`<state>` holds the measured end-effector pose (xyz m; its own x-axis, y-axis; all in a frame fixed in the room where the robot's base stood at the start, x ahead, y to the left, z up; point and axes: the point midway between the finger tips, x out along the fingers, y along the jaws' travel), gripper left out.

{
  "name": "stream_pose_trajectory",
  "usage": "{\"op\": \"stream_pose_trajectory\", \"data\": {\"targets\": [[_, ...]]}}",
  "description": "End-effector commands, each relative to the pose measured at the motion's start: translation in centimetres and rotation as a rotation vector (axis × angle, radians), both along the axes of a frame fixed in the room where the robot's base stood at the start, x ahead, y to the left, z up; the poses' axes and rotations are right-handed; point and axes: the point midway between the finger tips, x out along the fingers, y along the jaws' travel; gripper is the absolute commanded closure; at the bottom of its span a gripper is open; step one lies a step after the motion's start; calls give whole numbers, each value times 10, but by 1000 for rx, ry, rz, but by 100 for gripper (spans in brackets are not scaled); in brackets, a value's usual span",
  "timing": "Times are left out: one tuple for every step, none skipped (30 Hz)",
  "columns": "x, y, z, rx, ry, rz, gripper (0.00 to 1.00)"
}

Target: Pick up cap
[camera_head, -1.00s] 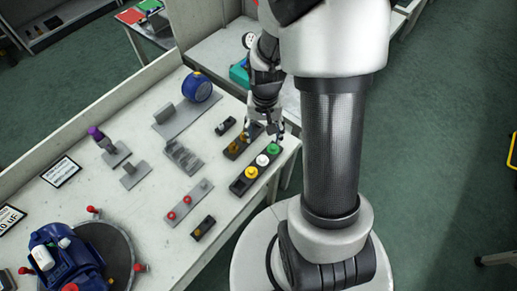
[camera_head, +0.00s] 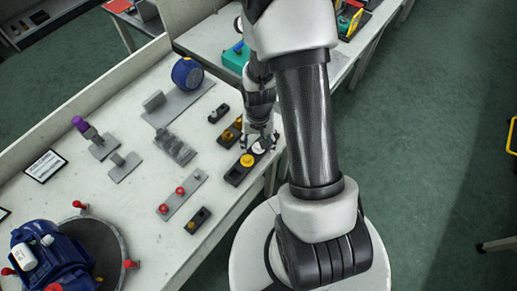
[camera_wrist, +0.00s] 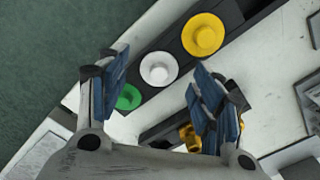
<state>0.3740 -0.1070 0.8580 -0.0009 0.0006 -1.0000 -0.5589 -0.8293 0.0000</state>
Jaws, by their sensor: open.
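A black rack (camera_head: 236,177) on the bench holds a row of caps. A yellow cap (camera_head: 247,160) and a white cap (camera_head: 259,147) show in the head view. My gripper (camera_head: 263,140) is over the far end of the rack, by the white cap, and hides the green cap there. In the wrist view the yellow cap (camera_wrist: 203,35), white cap (camera_wrist: 158,68) and green cap (camera_wrist: 128,97) form a diagonal row. My gripper (camera_wrist: 157,92) is open and empty, its fingers spread on either side of the white and green caps. The left finger partly covers the green cap.
A second dark rack with amber pieces (camera_head: 230,134) stands beside the cap rack. A plate with red knobs (camera_head: 180,191) and a small black block (camera_head: 198,220) lie nearer. A blue motor (camera_head: 47,254) sits on a round plate. The bench edge is close on the right.

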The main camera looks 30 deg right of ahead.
Motion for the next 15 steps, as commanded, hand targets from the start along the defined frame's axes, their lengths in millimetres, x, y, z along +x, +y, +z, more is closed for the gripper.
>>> {"op": "stream_pose_trajectory", "data": {"targets": [[0,0,-5,0,0,0,40],[0,0,-6,0,0,0,40],[0,0,-6,-1,-1,0,40],[0,0,-5,0,-1,0,40],[0,0,-5,0,-1,-1,40],[0,0,-4,0,-1,0,40],[0,0,-4,0,-1,0,40],[0,0,-4,0,-1,0,41],[0,0,-4,0,-1,0,44],[0,0,-4,-1,-1,0,46],[0,0,-4,-1,-1,0,48],[0,0,-4,-1,-1,0,50],[0,0,-4,-1,-1,0,52],[0,0,-4,-1,-1,0,54],[0,0,-4,-1,-1,0,57]]}}
